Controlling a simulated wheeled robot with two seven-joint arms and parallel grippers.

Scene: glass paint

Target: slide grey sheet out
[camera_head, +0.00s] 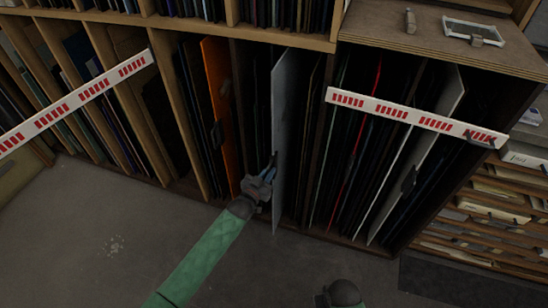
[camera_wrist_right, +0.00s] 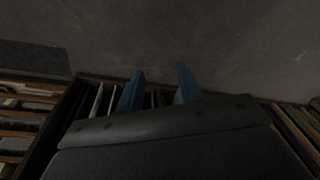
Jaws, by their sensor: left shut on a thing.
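The grey sheet (camera_head: 290,130) stands upright in the middle bay of the wooden rack, its front edge standing forward of the sheets around it. My left gripper (camera_head: 272,172) is at the lower part of its front edge and is shut on it; the exact finger contact is small and partly hidden. My right gripper shows in the right wrist view (camera_wrist_right: 160,88) with its two blue fingers apart and nothing visible between them. Part of my right arm is at the bottom of the head view. The grey sheet's back part is hidden inside the rack.
An orange sheet (camera_head: 218,110) stands left of the grey one. White strips with red marks cross the left bays (camera_head: 80,100) and the right bay (camera_head: 415,117). A pale sheet (camera_head: 425,145) leans in the right bay. Floor (camera_head: 100,240) in front is clear apart from pale specks.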

